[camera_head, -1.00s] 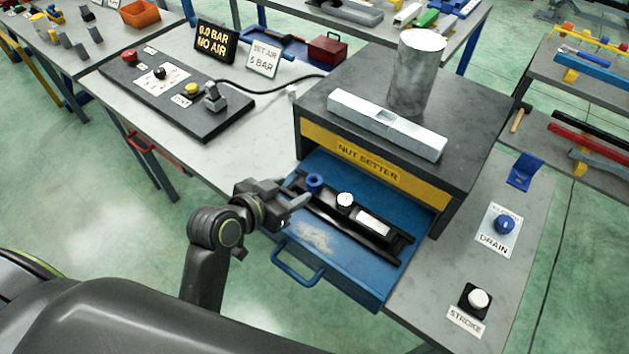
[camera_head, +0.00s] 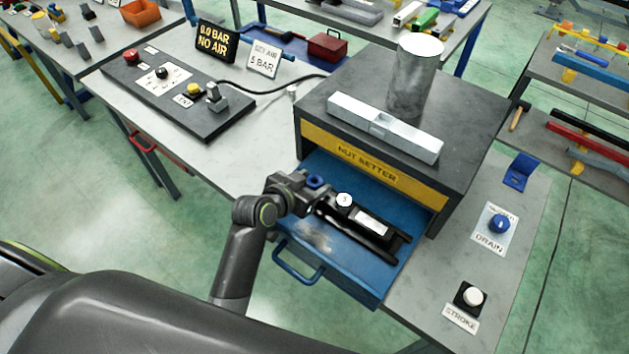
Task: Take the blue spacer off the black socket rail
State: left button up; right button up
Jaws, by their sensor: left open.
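The blue spacer (camera_head: 315,181) is a small blue ring at the far left end of the black socket rail (camera_head: 390,238). The rail lies in the open blue drawer (camera_head: 335,265) under the nut setter. A white round piece (camera_head: 344,200) and a white label plate (camera_head: 372,223) sit farther along the rail. My left gripper (camera_head: 312,193) is open at the rail's left end, its fingers close to the spacer. The gripper partly hides the rail's end, and I cannot tell whether it touches the spacer. My right gripper is not in view.
The nut setter housing (camera_head: 465,135) stands over the drawer and carries a metal cylinder (camera_head: 417,75) and a grey bar (camera_head: 385,128). The drawer handle (camera_head: 298,265) faces the front. The drain knob (camera_head: 499,224) and stroke button (camera_head: 474,296) are at the right.

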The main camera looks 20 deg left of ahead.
pick_arm(q)
grip_shut()
dwell(0.3)
jog(key=shift+r, duration=0.1)
